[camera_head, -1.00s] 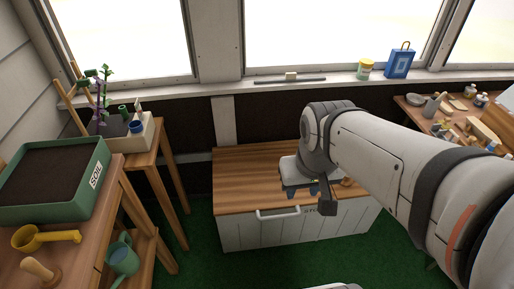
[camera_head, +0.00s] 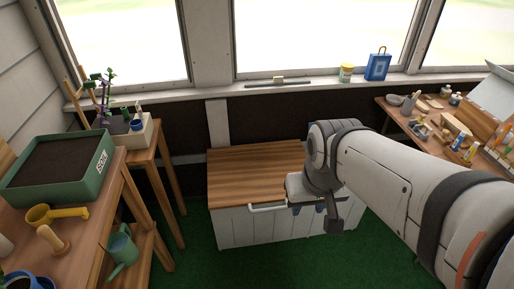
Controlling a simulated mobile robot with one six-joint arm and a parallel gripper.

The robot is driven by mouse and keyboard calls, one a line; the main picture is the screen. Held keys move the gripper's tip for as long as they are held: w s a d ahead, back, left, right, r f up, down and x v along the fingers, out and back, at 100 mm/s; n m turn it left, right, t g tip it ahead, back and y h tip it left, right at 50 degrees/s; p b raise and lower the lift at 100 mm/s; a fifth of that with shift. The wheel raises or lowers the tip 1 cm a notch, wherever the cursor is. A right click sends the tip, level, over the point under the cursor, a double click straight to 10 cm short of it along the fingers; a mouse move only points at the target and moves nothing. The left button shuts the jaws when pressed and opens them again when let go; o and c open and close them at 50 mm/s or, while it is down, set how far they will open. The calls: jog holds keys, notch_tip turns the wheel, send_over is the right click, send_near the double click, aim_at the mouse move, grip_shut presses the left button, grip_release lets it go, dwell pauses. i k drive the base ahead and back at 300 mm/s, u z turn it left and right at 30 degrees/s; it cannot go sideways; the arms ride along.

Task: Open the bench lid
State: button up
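The bench (camera_head: 236,228) has white plank sides and stands on the green floor under the windows. Its wooden lid (camera_head: 245,172) lies flat and closed. A white bar handle (camera_head: 266,207) runs along the lid's front edge, its right part behind my arm's end. My gripper (camera_head: 322,208) is at the front of the bench, right of the visible handle, pointing down and mostly hidden behind my wrist. Its fingers do not show clearly, so I cannot tell whether it is open or touches the handle.
At left, a wooden table holds a green soil tray (camera_head: 60,168), a yellow scoop (camera_head: 56,214) and a wooden dibber (camera_head: 52,240). A green watering can (camera_head: 121,252) sits lower. A cluttered table (camera_head: 392,112) is at right. The lid top is bare where visible.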

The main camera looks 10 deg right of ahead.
aim_at(249, 178)
jog(key=z, duration=0.1)
jog(key=i, duration=0.55)
jog(key=z, duration=2.5)
jog(key=k, duration=0.55)
jog(key=u, duration=1.5)
